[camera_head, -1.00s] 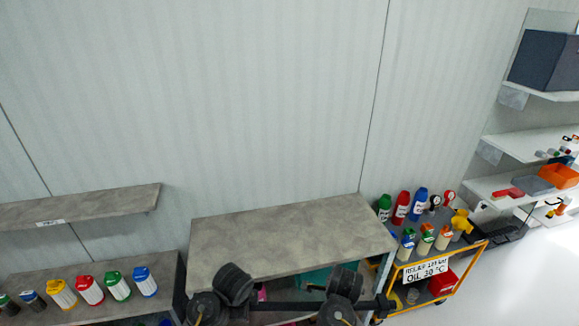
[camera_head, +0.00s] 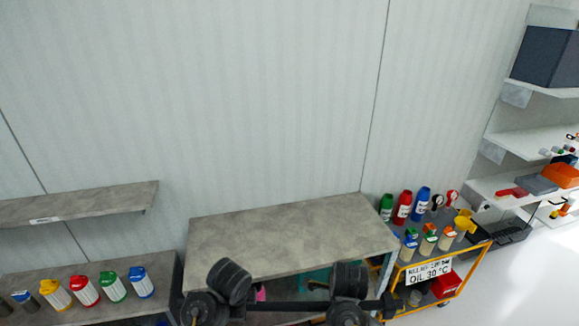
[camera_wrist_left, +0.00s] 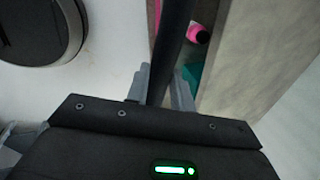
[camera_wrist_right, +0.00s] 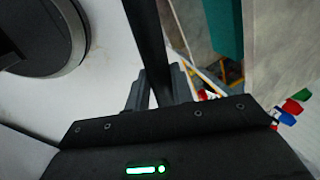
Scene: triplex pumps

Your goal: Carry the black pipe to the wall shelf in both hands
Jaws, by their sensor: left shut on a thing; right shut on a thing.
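The black pipe (camera_head: 288,306) lies roughly level across the bottom of the head view, low in front of the grey bench. My left gripper (camera_wrist_left: 162,88) is shut on the pipe, which runs up between its fingers in the left wrist view (camera_wrist_left: 174,45). My right gripper (camera_wrist_right: 157,90) is shut on the same pipe, which also shows in the right wrist view (camera_wrist_right: 147,40). My wrists hide the fingers in the head view. The wall shelf (camera_head: 80,205) is at the left on the panelled wall; its top looks bare, and the pipe is apart from it.
A grey bench (camera_head: 290,235) stands just beyond the pipe. A lower left bench (camera_head: 30,285) holds several coloured bottles. A yellow cart (camera_head: 440,295) with bottles stands right of the grey bench. White shelving (camera_head: 540,140) is at the far right, with open floor (camera_head: 535,290) before it.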

